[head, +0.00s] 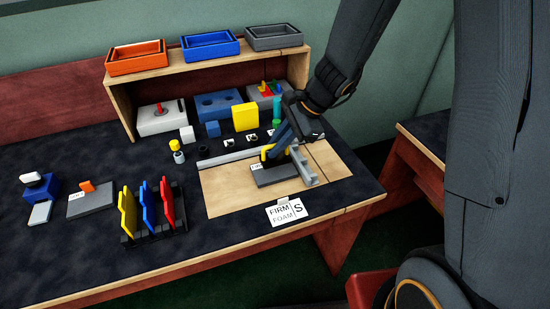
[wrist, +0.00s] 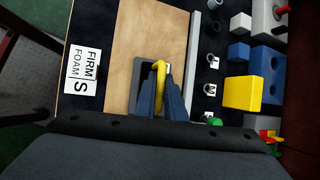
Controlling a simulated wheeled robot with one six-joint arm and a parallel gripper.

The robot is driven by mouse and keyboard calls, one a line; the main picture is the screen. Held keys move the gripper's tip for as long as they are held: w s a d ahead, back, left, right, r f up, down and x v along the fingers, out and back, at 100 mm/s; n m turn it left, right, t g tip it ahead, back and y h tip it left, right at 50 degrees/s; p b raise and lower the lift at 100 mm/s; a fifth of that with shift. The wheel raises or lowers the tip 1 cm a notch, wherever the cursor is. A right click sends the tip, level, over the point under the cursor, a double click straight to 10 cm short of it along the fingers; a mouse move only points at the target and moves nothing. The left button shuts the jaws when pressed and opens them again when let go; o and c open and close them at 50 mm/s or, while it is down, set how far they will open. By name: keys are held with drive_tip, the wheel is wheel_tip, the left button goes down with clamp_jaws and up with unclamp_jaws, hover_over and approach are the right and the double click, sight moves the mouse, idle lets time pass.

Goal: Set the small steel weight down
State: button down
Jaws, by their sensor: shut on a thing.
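My gripper (head: 275,153) is low over the pale wooden board (head: 227,193), its blue fingers pointing down. In the wrist view the fingers (wrist: 160,92) are closed around a yellow arched handle (wrist: 160,68). The handle rises at a dark grey block (head: 276,175) with a white label, on or just above the board; I cannot tell if it touches. The fingers hide much of the block. I cannot pick out a small steel weight for certain; several small dark cylinders (head: 229,143) with white labels stand behind the board.
A grey rail (head: 303,167) stands close right of the block. A FIRM/FOAM sign (head: 287,213) is at the board's front edge. Yellow, blue and red upright pieces (head: 148,205) stand in a rack to the left. A yellow block (head: 245,117) and a shelf (head: 220,60) are behind. The board's front left is clear.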

sight(277, 157)
drive_tip(key=shift+f, duration=2.25)
drive_tip(key=shift+f, duration=0.15)
drive_tip(key=c, duration=1.8)
unclamp_jaws()
drive_tip(key=shift+r, duration=0.2)
drive_tip(key=v, duration=1.2)
drive_tip(key=shift+s+d+f+n+g+h, duration=0.15)
drive_tip(key=shift+s+d+n+h, duration=1.1)
drive_tip(key=shift+s+n, duration=1.1)
drive_tip(key=shift+s+d+f+n+g+h, duration=0.15)
drive_tip(key=shift+s+d+n+h, duration=0.65)
drive_tip(key=shift+s+d+n, duration=1.25)
drive_tip(key=shift+s+d+f+n+h, duration=0.1)
drive_tip(key=shift+s+d+n+h, duration=0.95)
drive_tip(key=shift+s+n, duration=1.65)
